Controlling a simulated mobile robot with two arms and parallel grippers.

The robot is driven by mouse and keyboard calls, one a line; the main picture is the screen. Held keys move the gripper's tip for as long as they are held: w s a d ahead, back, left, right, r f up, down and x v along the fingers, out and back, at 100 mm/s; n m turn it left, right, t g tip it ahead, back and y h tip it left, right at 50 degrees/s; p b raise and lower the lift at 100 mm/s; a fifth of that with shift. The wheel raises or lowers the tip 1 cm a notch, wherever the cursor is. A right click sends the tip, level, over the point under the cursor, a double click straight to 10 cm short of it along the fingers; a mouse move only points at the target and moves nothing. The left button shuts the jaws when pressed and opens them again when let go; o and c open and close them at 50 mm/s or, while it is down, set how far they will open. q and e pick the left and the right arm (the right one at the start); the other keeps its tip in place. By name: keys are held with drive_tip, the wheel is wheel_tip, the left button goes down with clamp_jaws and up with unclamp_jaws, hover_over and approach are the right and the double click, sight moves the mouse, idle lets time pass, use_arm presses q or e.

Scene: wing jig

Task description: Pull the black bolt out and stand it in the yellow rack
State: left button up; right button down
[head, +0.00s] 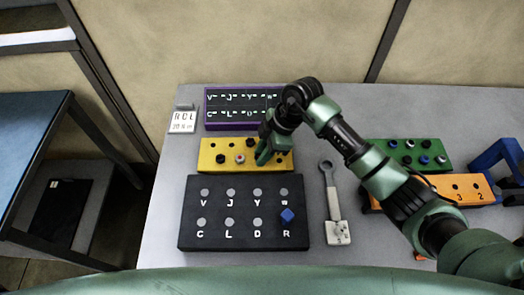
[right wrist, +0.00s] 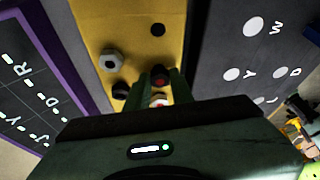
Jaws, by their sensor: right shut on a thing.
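The yellow rack (head: 207,153) lies behind the black lettered board and also shows in the right wrist view (right wrist: 92,18). My right gripper (head: 264,157) is low over the right half of this rack. In the right wrist view its fingertips (right wrist: 160,76) are shut on a small dark thing, apparently a black bolt, mostly hidden between the fingers. I cannot tell whether it touches the rack. Other black bolts (head: 220,158) stand in the rack, one close beside the fingers in the wrist view (right wrist: 121,90). My left gripper is not in view.
The black board (head: 245,238) holds a blue bolt (head: 287,215) at R. A purple-edged panel (head: 225,107) stands behind the rack. A wrench-like tool (head: 333,195) lies to the right. Green (head: 375,155) and orange (head: 445,188) racks are farther right.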

drive_tip(key=shift+f, duration=0.1)
drive_tip(key=c, duration=1.1)
unclamp_jaws()
drive_tip(key=shift+c, duration=0.2)
drive_tip(key=a+r+p+v, duration=0.1)
drive_tip(key=p+v, duration=0.3)
drive_tip(key=v, duration=1)
drive_tip(key=shift+a+p, duration=0.4)
drive_tip(key=shift+a, duration=0.2)
